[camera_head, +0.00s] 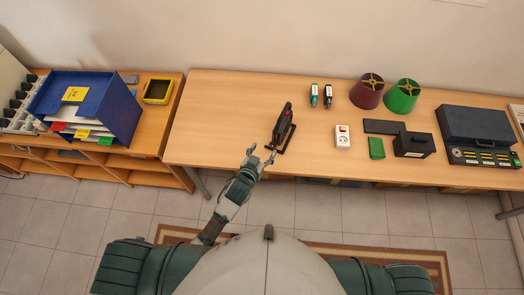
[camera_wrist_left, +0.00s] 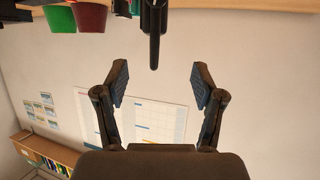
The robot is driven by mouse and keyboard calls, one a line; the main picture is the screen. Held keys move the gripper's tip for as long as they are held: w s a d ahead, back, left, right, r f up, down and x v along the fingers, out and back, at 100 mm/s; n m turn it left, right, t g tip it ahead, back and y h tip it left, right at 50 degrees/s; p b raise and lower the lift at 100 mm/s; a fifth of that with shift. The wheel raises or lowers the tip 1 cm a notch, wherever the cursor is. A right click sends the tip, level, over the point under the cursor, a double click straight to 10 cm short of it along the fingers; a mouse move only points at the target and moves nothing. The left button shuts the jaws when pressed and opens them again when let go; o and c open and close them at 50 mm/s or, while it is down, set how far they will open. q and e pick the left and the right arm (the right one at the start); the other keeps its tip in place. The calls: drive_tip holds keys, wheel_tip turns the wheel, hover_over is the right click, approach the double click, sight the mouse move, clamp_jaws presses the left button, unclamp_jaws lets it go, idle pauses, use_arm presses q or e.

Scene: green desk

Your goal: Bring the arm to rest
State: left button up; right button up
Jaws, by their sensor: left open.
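My left gripper (camera_head: 262,154) is open and empty at the front edge of the wooden desk (camera_head: 225,110), just in front of a black upright device on a stand (camera_head: 283,127). In the left wrist view, the two fingers of my left gripper (camera_wrist_left: 158,84) are spread wide with nothing between them. The black device (camera_wrist_left: 153,25) hangs into the top of that view, beyond the fingertips and apart from them. My right gripper is not in view.
The desk holds a white socket box (camera_head: 342,137), a green block (camera_head: 376,148), a black box (camera_head: 413,145), a dark red lampshade (camera_head: 367,94), a green lampshade (camera_head: 402,98) and a dark case (camera_head: 476,126). A blue file organiser (camera_head: 118,109) and yellow bin (camera_head: 157,91) stand left.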

use_arm(q)
drive_tip(key=shift+d, duration=0.35)
drive_tip(key=s+a+f+n+g+y, duration=0.15)
drive_tip(key=s+a+f+g, duration=0.3)
drive_tip(key=s+a, duration=0.55)
drive_tip(key=s+a+f+g+y, duration=0.3)
drive_tip(key=s+a+g, duration=0.3)
drive_tip(key=s, duration=0.6)
drive_tip(key=s+a+f, duration=0.1)
drive_tip(key=s+f, duration=0.1)
drive_tip(key=f, duration=1.2)
drive_tip(key=s+a+f, duration=0.1)
drive_tip(key=s+f, duration=0.1)
drive_tip(key=f, duration=1.3)
drive_tip(key=s+a+f+g, duration=0.1)
drive_tip(key=s+a+f, duration=0.2)
drive_tip(key=s+f, duration=1)
drive_tip(key=s, duration=0.3)
drive_tip(key=shift+s+f, duration=0.15)
drive_tip(key=shift+s, duration=0.05)
drive_tip(key=shift+g, duration=0.25)
